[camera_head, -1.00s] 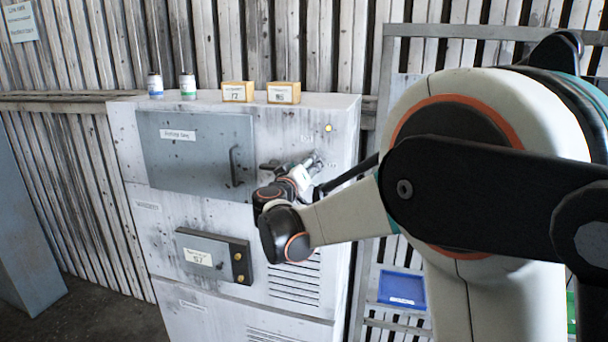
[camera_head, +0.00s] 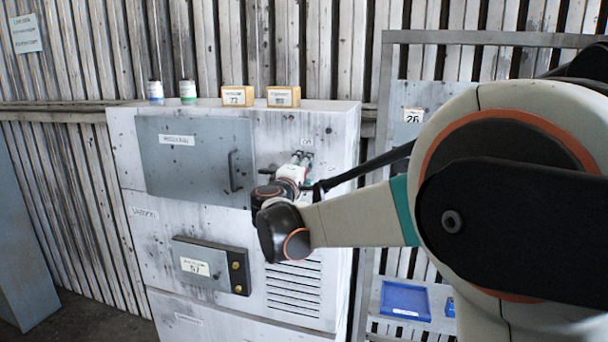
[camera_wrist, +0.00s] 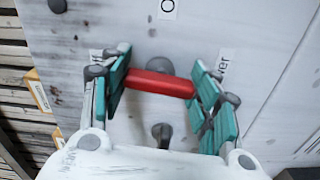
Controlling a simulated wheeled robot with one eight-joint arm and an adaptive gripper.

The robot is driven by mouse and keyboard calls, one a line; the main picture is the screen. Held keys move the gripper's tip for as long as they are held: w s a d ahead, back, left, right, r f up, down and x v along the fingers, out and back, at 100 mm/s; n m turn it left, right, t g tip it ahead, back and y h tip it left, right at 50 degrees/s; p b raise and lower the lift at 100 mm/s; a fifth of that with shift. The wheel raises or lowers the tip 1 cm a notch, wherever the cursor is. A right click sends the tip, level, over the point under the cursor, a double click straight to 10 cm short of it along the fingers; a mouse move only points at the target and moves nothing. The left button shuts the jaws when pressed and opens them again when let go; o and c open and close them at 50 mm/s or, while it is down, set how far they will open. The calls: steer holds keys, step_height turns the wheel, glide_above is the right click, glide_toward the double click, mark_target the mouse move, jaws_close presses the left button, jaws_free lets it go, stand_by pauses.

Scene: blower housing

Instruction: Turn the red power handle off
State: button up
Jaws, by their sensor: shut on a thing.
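The red power handle (camera_wrist: 160,84) shows in the wrist view as a red bar in front of a pale, stained cabinet panel. It lies nearly level in that picture, with a slight tilt, between the two teal fingers of my gripper (camera_wrist: 160,90). The fingers touch its two ends and are shut on it. A grey round part shows just behind the bar. In the head view my gripper (camera_head: 303,158) is at the upper right of the cabinet front (camera_head: 280,225), and my gripper and wrist hide the handle there.
A grey door (camera_head: 195,165) with a pull handle is left of my gripper. A grey box (camera_head: 210,265) with two yellow buttons is below. Two small yellow boxes (camera_head: 283,97) and two cans stand on the cabinet. A blue tray (camera_head: 404,300) is on the rack at right.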

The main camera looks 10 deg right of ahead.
steer(key=shift+n, duration=0.6)
steer(key=o, duration=0.8)
